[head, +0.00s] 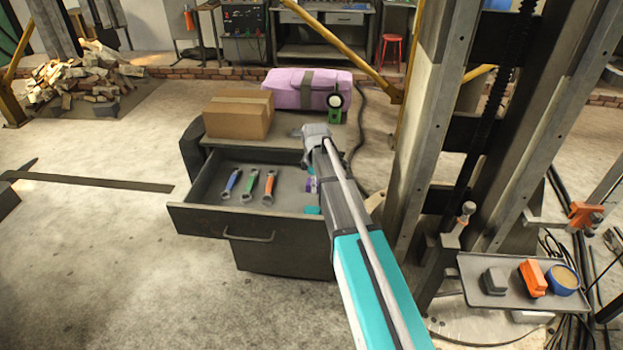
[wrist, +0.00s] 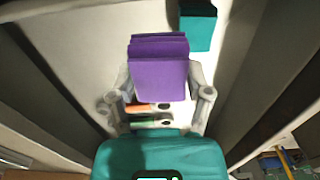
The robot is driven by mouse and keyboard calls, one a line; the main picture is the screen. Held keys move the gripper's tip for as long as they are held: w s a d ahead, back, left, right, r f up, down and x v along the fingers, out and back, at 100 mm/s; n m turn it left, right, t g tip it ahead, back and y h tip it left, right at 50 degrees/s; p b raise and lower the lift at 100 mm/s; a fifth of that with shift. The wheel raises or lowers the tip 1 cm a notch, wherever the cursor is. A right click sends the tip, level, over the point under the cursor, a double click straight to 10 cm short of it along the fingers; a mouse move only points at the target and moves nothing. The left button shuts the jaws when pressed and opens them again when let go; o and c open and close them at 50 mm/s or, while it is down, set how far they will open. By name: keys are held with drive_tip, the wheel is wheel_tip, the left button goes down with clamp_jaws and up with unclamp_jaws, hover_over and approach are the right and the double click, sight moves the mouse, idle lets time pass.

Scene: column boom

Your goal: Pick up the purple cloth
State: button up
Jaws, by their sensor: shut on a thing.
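The purple cloth (wrist: 159,78) is a folded block between the two fingers of my gripper (wrist: 160,88) in the wrist view. My gripper is shut on it, with one finger at each side. In the head view only a small purple patch (head: 312,185) shows beside my arm, over the right part of the open drawer (head: 232,221). My arm hides most of the gripper there. I cannot tell whether the cloth touches the drawer floor.
Blue, green and orange wrenches (head: 249,185) lie in the drawer. A teal block (wrist: 198,27) lies near the cloth. A cardboard box (head: 238,114) and a lilac bag (head: 296,89) are behind the drawer. A metal column (head: 430,120) stands to the right.

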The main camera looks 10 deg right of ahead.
drive_tip(key=s+d+r+p, duration=0.1)
drive_tip(key=s+r+p, duration=0.2)
drive_tip(key=s, duration=0.6)
drive_tip(key=shift+d+r, duration=0.15)
drive_tip(key=shift+r, duration=0.5)
drive_tip(key=shift+s, duration=0.1)
drive_tip(key=o, duration=0.5)
drive_tip(key=c, duration=0.4)
drive_tip(key=shift+d, duration=0.1)
